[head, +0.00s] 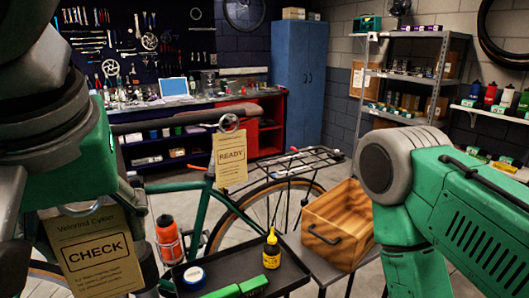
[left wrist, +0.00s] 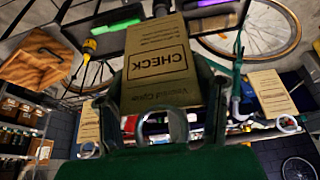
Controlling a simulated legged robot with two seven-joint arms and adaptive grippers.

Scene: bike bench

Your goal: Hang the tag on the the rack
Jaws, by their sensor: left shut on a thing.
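The yellow-brown CHECK tag (head: 95,255) hangs at the lower left of the head view, with a metal ring at its top. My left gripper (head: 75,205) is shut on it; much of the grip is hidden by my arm. In the left wrist view the CHECK tag (left wrist: 160,60) and its ring lie between the fingers of my left gripper (left wrist: 160,115). A READY tag (head: 230,160) hangs by a ring at a long grey bar-like part (head: 165,118), to the right of my gripper and apart from it. My right gripper is out of view.
A black tray (head: 290,273) holds a yellow bottle (head: 271,250) and green items. A wooden crate (head: 345,220) stands right of it. The bike's rear carrier (head: 305,160) and an orange bottle (head: 168,240) are close by. My right arm fills the right side.

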